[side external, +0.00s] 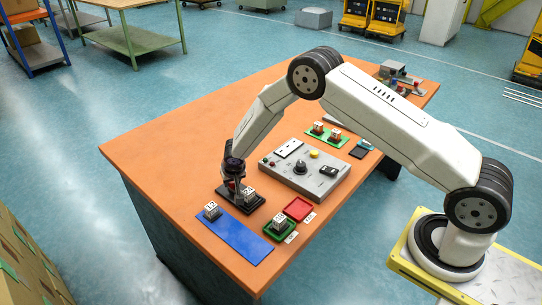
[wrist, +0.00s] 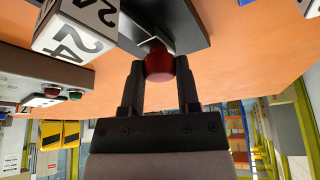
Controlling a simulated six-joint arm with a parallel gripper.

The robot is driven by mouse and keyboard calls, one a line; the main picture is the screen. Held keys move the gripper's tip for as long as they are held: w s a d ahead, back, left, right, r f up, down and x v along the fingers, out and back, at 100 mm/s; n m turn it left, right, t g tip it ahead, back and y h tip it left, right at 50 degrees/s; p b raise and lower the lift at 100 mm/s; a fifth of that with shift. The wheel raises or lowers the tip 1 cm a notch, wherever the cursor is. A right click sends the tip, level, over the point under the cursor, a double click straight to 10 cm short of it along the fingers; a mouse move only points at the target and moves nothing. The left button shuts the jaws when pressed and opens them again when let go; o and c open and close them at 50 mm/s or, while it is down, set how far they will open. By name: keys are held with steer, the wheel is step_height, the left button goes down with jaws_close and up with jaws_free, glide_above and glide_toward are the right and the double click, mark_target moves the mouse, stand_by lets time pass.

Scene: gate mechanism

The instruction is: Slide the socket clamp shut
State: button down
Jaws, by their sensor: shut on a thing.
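The socket clamp is a black fixture (side external: 226,197) on the orange table, seen at the left of the grey control box in the side external view. In the wrist view its dark plate (wrist: 192,22) is at the top, with a red knob (wrist: 158,64) at its edge. My gripper (wrist: 160,72) has its two black fingers closed on the red knob. In the side external view my gripper (side external: 235,183) points down at the fixture and hides part of it. A white cube marked 24 (wrist: 78,28) sits beside the knob; the cube (side external: 249,194) is on the fixture.
A blue plate (side external: 240,238) with a cube marked 12 (side external: 212,210) lies in front. A green tray (side external: 270,232) and a red tray (side external: 298,208) are to the right. The grey control box (side external: 325,182) stands behind them. The table's left side is clear.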

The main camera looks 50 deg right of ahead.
steer(key=shift+s, duration=0.2)
steer(key=shift+c, duration=1.6)
jaws_free()
steer(key=v, duration=0.7)
steer(key=shift+r, duration=0.4)
steer(key=shift+s, duration=0.1)
